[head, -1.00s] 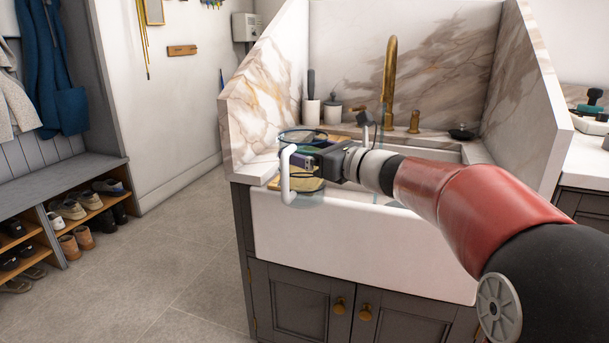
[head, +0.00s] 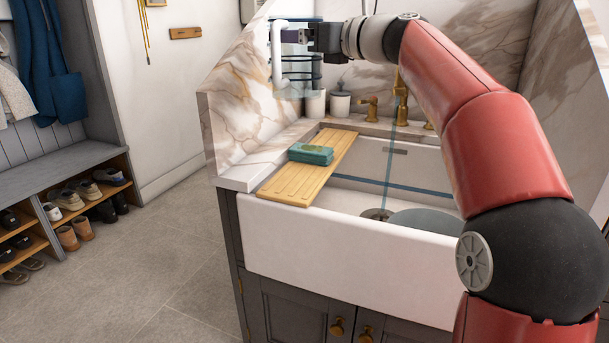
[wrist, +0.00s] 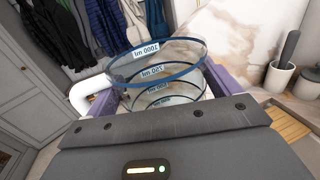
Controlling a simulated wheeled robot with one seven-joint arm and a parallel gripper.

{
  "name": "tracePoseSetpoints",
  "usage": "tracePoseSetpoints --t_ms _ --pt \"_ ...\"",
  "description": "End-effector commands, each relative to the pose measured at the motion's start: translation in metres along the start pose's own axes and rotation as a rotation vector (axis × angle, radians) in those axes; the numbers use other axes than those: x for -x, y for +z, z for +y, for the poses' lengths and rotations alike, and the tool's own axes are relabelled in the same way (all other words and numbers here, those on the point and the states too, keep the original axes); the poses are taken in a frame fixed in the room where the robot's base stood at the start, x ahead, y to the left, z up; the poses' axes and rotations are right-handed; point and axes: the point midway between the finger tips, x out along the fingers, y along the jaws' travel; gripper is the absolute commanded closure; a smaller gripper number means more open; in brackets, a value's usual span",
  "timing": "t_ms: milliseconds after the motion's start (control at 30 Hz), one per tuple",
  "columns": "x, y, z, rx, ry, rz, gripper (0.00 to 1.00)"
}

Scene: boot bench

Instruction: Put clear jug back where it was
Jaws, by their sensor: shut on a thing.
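The clear jug (head: 303,72) has a white handle, dark blue bands and, in the wrist view (wrist: 160,68), printed ml marks. It is in the air, above the left end of the sink counter and in front of the marble side panel. My gripper (head: 303,36) is shut on the jug near its upper part. In the wrist view, purple finger parts show on both sides of the jug, with the white handle at its left. The jug looks roughly upright in the head view. The fingertips are partly hidden.
A wooden board (head: 285,186) with a teal sponge-like block (head: 311,153) spans the left of the white sink (head: 330,232). The sink holds a grey round shape (head: 425,222). Brass taps (head: 400,100) and white pots (head: 340,104) stand behind. Marble panels enclose the counter.

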Motion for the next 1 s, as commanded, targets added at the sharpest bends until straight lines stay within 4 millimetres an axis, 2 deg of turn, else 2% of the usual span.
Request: tracePoseSetpoints --t_ms 267,367,467,800,900,1000 --pt "0.0 0.0 0.0 0.0 0.0 0.0 0.37" --pt "0.0 -0.009 0.0 -0.001 0.0 0.001 0.37" --pt "0.0 -0.03 -0.001 -0.003 0.001 0.002 0.37" --pt "0.0 -0.12 -0.002 -0.004 0.0 0.001 0.37" --pt "0.0 -0.141 -0.002 -0.003 0.0 0.001 0.37" --pt "0.0 -0.153 -0.002 -0.002 0.0 0.0 0.37"
